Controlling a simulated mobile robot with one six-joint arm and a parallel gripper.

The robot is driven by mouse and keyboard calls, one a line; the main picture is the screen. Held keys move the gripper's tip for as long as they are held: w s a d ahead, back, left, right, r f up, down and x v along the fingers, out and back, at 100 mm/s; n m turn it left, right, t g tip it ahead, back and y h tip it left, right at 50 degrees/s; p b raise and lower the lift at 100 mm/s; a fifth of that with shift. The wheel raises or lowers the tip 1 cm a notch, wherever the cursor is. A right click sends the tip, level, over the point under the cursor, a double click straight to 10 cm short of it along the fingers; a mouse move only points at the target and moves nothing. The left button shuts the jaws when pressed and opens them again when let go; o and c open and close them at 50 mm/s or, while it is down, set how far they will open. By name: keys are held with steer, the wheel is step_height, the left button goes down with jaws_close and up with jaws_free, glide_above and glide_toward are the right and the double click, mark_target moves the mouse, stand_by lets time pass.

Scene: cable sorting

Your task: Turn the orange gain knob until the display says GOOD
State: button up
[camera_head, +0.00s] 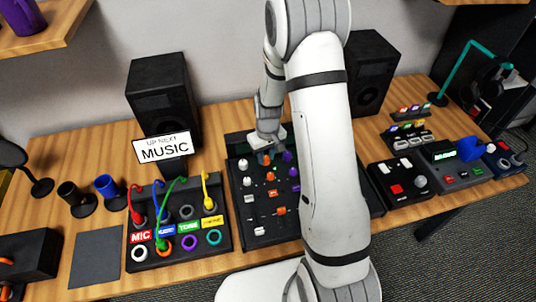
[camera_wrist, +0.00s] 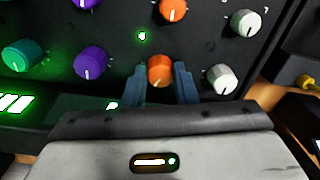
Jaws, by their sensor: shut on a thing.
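An orange knob (camera_wrist: 159,71) with a white pointer line sits on the black mixer panel (camera_wrist: 118,62) in the wrist view. My gripper (camera_wrist: 164,82) is shut on it, one blue-grey finger on each side. In the head view my gripper (camera_head: 265,155) is at the back part of the mixer (camera_head: 238,215), and my arm covers much of the panel's right side. A lit green display (camera_wrist: 15,103) shows partly at the left edge of the wrist view; its text cannot be read. A small green light (camera_wrist: 141,36) glows beside the knob.
Around the held knob are a purple knob (camera_wrist: 91,62), a white knob (camera_wrist: 222,79), a teal knob (camera_wrist: 22,55) and another orange knob (camera_wrist: 173,9). A cable box (camera_head: 178,258) with coloured plugs stands left of the mixer. A "MUSIC" sign (camera_head: 165,150) stands behind it.

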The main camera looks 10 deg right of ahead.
mark_target(267, 158)
steer(key=shift+f+m+b, duration=0.1)
steer(key=shift+m+b, duration=0.4)
steer(key=shift+m, duration=0.4)
steer(key=m, duration=0.3)
steer(key=shift+b, duration=0.35)
steer(key=o, duration=1)
steer(key=shift+r, duration=0.45)
step_height(267, 158, up, 7)
steer(key=shift+d+r, duration=0.1)
steer(key=shift+d, duration=0.05)
